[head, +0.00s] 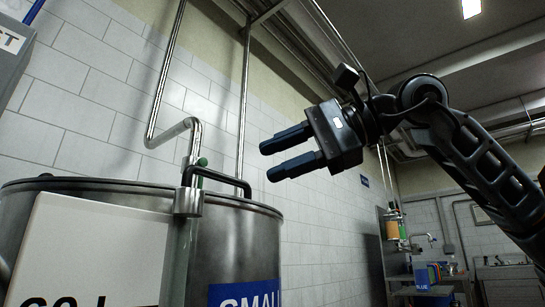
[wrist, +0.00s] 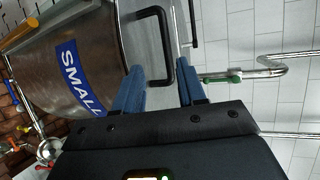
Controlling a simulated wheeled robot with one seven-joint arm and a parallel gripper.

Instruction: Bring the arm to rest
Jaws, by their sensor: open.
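My gripper (head: 277,159) is raised in the middle of the head view, its two dark blue fingers pointing left and spread apart with nothing between them. My arm comes in from the right and holds it up in the air. In the wrist view my gripper (wrist: 160,83) shows from behind, open and empty. A steel tank (head: 240,245) with a blue "SMALL" label (head: 243,293) stands to the left of and below my gripper. The tank's black handle (wrist: 160,45) appears beyond the fingers in the wrist view; I see no contact.
A bent steel pipe (head: 160,115) runs down the tiled wall to a green-handled valve (head: 201,162) at the tank. A white sign (head: 95,250) stands in front of the tank. A shelf (head: 395,255) with colored containers is at the back right. The air around my gripper is clear.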

